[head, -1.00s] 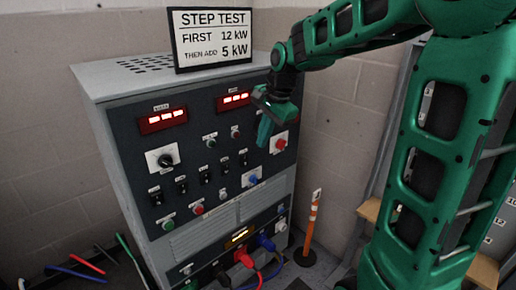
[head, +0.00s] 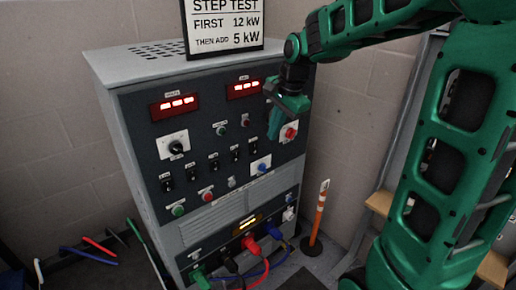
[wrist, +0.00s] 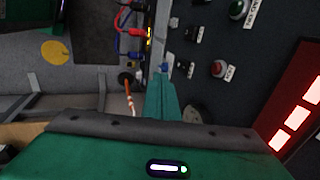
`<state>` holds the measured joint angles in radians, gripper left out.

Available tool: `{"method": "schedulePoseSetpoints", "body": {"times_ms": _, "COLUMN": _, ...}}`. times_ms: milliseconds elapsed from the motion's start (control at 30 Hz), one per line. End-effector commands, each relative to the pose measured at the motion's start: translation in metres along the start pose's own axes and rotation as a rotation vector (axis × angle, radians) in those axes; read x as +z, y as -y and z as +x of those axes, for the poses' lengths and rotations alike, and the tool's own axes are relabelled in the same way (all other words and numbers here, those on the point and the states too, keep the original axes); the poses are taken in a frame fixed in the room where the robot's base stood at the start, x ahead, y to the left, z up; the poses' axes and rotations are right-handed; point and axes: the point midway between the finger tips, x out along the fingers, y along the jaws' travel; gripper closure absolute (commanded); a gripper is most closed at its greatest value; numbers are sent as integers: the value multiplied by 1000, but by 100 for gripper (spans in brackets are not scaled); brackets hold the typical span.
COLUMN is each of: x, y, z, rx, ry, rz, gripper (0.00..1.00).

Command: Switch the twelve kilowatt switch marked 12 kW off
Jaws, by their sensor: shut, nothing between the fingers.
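The load bank cabinet (head: 118,88) has a sloping dark front panel. A row of small black toggle switches runs across it, such as one at the left (head: 166,184), one in the middle (head: 214,162) and one at the right (head: 235,153). Their labels are too small to read, so I cannot tell which is marked 12 kW or how each is set. My green gripper (head: 274,126) is shut and empty in front of the panel's upper right, above the switch row. In the wrist view its fingers (wrist: 161,95) are together, with switches (wrist: 192,34) beyond them.
A step test sign (head: 224,26) stands on the cabinet. Red displays (head: 174,107), a rotary knob (head: 176,147), a red knob (head: 290,132) and a blue knob (head: 261,167) surround the switches. Coloured cables (head: 250,245) plug in below. An orange post (head: 319,218) stands to the right.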

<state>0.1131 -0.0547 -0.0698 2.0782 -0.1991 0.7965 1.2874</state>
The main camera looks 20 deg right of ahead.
Motion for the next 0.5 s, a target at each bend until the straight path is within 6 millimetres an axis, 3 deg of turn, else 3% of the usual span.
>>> {"method": "schedulePoseSetpoints", "body": {"times_ms": 267, "x": 0, "y": 0, "z": 12, "rx": 2, "ry": 1, "rz": 0, "gripper": 100}}
{"method": "schedulePoseSetpoints", "body": {"times_ms": 500, "x": 0, "y": -1, "z": 52, "rx": 4, "ry": 2, "rz": 0, "gripper": 100}}
